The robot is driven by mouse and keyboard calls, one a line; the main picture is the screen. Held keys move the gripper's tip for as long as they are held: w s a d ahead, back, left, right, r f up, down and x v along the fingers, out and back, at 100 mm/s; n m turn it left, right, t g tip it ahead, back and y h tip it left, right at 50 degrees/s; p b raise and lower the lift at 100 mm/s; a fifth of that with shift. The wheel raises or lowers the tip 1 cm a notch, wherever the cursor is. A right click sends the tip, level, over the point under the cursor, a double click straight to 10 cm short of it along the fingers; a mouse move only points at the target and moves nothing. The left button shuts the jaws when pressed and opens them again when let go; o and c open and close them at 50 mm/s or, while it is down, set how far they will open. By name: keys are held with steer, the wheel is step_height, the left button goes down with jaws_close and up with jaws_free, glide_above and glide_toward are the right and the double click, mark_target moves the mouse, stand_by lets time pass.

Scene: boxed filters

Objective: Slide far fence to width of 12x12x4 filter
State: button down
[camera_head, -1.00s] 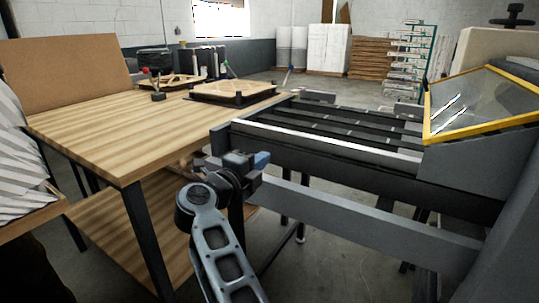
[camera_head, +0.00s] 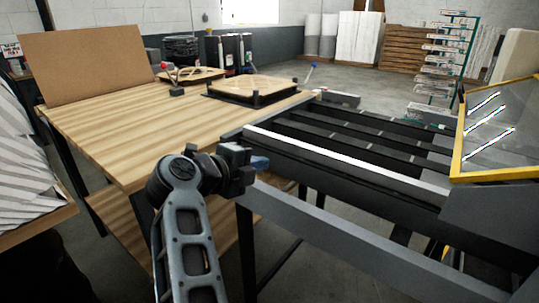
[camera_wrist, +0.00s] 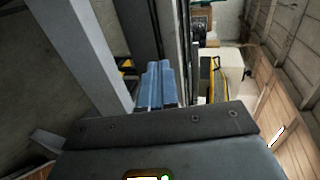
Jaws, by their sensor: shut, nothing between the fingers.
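The conveyor frame (camera_head: 290,197) runs from the middle to the right, with dark slats across its bed. A long white-topped rail (camera_head: 345,159) lies along its near side. A grey block (camera_head: 338,97) sits at its far left corner; I cannot tell whether it is part of the far fence. My gripper (camera_head: 260,163) is shut and empty at the conveyor's near left end, partly hidden by my wrist. Its blue fingers (camera_wrist: 157,85) show together in the wrist view.
The wooden table (camera_head: 130,135) fills the left, with a cardboard sheet (camera_head: 88,66) standing on it. A yellow-edged clear guard (camera_head: 500,130) covers the conveyor's right end. A lower grey beam (camera_head: 340,235) runs along the conveyor's near side. Open floor lies behind.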

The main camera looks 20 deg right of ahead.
steer(key=p, duration=0.1)
glide_toward(295, 147)
steer(key=w+d+f, duration=0.1)
steer(key=d+f, duration=0.1)
steer(key=w+d+f, duration=0.1)
steer(key=shift+w+d+f, duration=0.15)
steer(key=shift+w+d, duration=0.15)
steer(key=shift+d, duration=0.1)
steer(key=shift+w+d, duration=0.45)
steer(key=shift+d, duration=0.15)
steer(key=w+d, duration=0.1)
steer(key=d, duration=0.1)
steer(key=w+d, duration=0.1)
steer(key=shift+w+d+p, duration=0.3)
steer(key=shift+w+d, duration=0.05)
steer(key=shift+d, duration=0.05)
steer(key=shift+a, duration=0.1)
